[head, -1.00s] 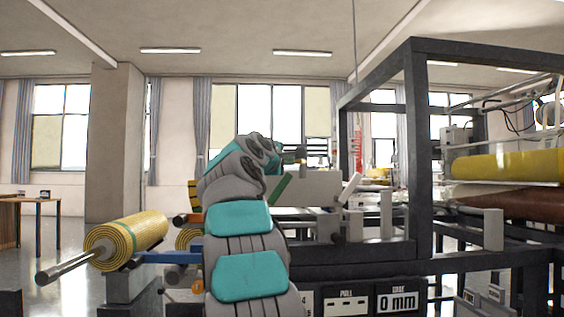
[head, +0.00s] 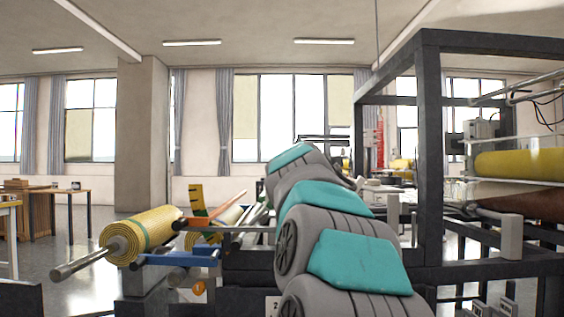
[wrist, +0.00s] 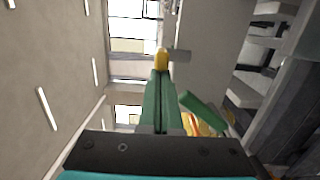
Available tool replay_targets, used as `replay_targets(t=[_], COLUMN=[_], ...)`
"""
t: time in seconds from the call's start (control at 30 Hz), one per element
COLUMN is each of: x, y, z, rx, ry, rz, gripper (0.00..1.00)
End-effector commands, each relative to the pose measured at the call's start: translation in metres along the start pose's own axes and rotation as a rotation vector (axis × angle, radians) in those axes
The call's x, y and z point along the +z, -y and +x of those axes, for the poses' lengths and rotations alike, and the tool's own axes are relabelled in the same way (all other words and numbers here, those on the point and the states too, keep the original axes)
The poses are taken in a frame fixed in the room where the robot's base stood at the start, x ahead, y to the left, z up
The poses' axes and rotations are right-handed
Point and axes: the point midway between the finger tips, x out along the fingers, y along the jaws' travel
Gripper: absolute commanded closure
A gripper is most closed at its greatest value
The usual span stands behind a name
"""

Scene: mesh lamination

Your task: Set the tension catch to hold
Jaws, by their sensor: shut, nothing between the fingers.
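My gripper (wrist: 159,76) shows in the wrist view as two green fingers pressed together, with nothing between them. Just past the fingertips is a yellow rounded knob (wrist: 161,57) with a short grey piece beside it; I cannot tell if the fingers touch it. A separate green bar (wrist: 202,110) slants to the right of the fingers. I cannot tell which of these parts is the tension catch.
A yellow mesh roll (head: 150,237) sticks out at the machine's left, near an orange arm (head: 206,222) and a blue bar (head: 178,259). A dark frame post (head: 429,150) stands at the right. Tables are at the far left; open floor lies between.

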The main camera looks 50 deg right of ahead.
Motion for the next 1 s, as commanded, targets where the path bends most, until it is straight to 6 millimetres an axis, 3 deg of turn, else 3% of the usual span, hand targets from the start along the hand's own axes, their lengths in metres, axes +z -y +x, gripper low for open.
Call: replay_targets(t=[0.5, 1.0], x=[0.030, 0.039], y=[-0.002, -0.001], z=[-0.003, -0.001], rx=[0.001, 0.001], ry=[0.002, 0.004], rz=[0.000, 0.000], gripper=[1.00, 1.00])
